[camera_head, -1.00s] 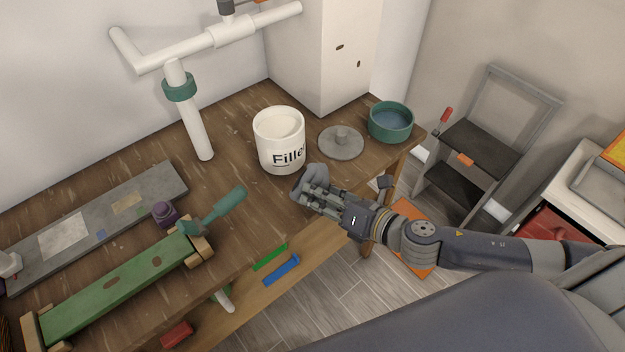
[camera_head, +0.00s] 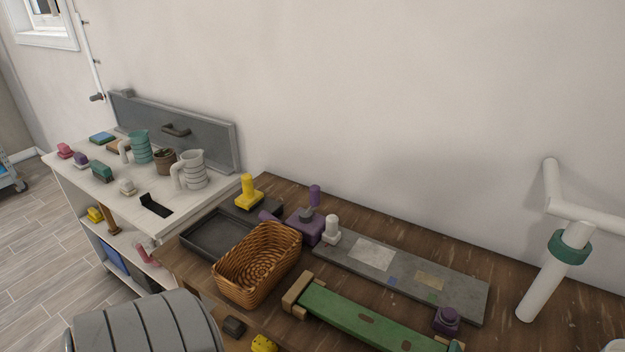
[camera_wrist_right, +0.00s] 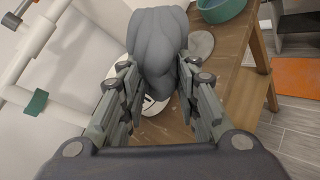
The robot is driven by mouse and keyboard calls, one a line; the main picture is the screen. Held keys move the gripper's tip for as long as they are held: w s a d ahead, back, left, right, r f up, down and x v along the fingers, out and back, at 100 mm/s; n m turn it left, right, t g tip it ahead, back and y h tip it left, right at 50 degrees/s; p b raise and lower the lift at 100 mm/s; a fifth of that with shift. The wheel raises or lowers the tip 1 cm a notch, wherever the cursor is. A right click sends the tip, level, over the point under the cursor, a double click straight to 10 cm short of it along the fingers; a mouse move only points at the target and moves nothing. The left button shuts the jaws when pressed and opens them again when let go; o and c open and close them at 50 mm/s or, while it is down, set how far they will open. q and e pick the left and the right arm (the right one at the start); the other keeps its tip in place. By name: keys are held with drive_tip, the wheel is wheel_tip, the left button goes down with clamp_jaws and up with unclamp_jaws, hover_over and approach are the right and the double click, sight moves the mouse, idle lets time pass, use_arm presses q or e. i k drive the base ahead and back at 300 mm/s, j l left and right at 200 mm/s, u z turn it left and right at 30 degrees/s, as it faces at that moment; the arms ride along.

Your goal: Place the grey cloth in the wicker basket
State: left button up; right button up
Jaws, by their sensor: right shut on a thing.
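The wicker basket (camera_head: 258,262) stands empty on the wooden workbench in the head view, beside a dark tray. My right gripper (camera_wrist_right: 160,88) is shut on the grey cloth (camera_wrist_right: 158,40) in the right wrist view. The cloth is bunched up between the fingers, in front of the white container, which it mostly hides. Neither gripper shows in the head view now.
A dark tray (camera_head: 208,232) lies left of the basket. A green wooden beam (camera_head: 365,318) and a grey board (camera_head: 400,272) lie to its right. A white pipe stand (camera_head: 552,270) rises at the far right. A white shelf unit (camera_head: 130,192) stands left of the bench.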

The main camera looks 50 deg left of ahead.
sight(255, 279)
drive_tip(key=k+j, duration=0.1)
drive_tip(key=j, duration=0.2)
drive_tip(key=k+j, duration=0.1)
drive_tip(key=j, duration=0.25)
drive_tip(key=k+j, duration=0.15)
drive_tip(key=j, duration=0.15)
drive_tip(key=k+j+u, duration=0.1)
drive_tip(key=j, duration=0.2)
